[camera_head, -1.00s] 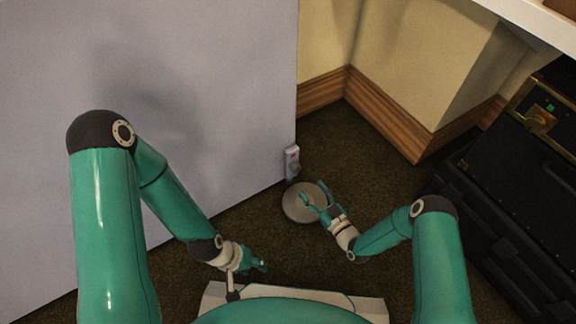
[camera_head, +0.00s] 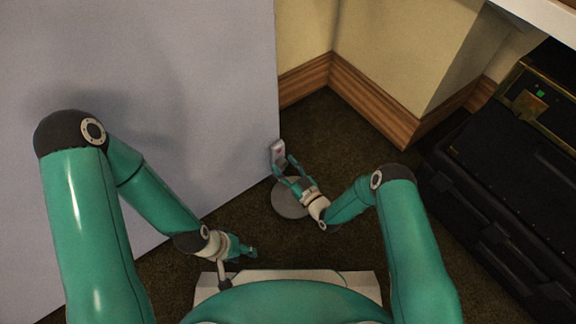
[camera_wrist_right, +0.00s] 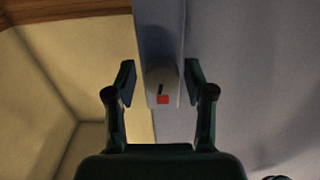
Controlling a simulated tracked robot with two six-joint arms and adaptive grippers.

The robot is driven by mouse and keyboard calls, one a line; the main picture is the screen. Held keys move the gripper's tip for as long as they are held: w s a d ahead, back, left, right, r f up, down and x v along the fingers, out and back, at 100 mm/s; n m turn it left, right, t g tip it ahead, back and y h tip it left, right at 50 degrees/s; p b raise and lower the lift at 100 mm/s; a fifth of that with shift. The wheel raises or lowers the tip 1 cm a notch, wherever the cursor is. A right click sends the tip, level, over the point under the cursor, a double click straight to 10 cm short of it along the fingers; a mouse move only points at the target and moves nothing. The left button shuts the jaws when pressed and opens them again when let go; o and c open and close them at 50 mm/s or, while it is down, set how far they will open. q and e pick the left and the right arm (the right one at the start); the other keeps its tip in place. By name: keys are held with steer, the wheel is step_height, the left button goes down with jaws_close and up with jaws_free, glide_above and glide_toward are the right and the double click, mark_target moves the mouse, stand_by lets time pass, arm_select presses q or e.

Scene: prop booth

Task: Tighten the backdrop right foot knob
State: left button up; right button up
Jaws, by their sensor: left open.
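The backdrop (camera_head: 150,90) is a tall grey panel at the left of the head view. Its right foot has a pale upright bracket (camera_head: 278,148) at the panel's lower corner, above a round grey base disc (camera_head: 290,203). In the right wrist view the foot knob (camera_wrist_right: 161,78) is a rounded pale shape with a dark line, just above a red square. My right gripper (camera_head: 284,170) is open at the bracket. In its wrist view the fingers (camera_wrist_right: 161,82) stand on both sides of the knob, with gaps showing. My left gripper (camera_head: 252,253) is open and empty, low over the carpet.
Black cases (camera_head: 515,165) are stacked at the right. A wooden skirting board (camera_head: 375,105) runs along the cream wall behind the foot. Dark carpet (camera_head: 350,160) is clear between the foot and the cases.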

steer(key=c, duration=0.8)
steer(key=shift+d, duration=0.4)
steer(key=shift+c, duration=0.2)
steer(key=shift+w+a, duration=0.15)
steer(key=shift+a, duration=0.15)
